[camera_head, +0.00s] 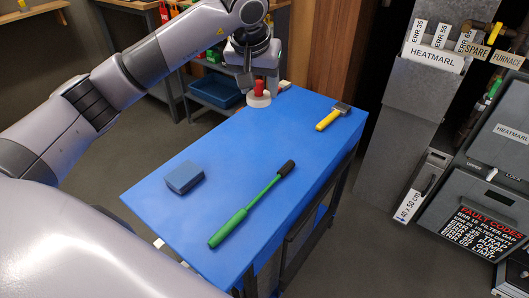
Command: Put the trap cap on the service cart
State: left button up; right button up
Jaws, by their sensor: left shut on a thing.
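The service cart (240,160) has a blue top and stands in the middle of the view. My left gripper (259,84) is over the cart's far edge, pointing down. It is shut on the trap cap (259,100), which looks like a white disc with a red upper part between the fingers. The cap is at or just above the blue top; I cannot tell whether it touches. My right gripper is not in view.
On the cart lie a blue block (184,177), a green-handled tool with a black end (250,205) and a yellow-handled brush (332,117). The top between them is bare. The grey furnace (490,190) stands at the right, with a fault codes board (485,222).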

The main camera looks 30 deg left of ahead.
pick_arm(q)
notch_tip(320, 180, down, 20)
jog(key=shift+r+b, duration=0.25)
jog(key=shift+b, duration=0.4)
jog(key=shift+f, duration=0.2)
jog(key=o, duration=1.2)
jog(key=shift+r, duration=0.1)
jog(key=p+v, duration=0.1)
jog(key=v, duration=1.1)
jog(key=shift+w+a+r, duration=0.1)
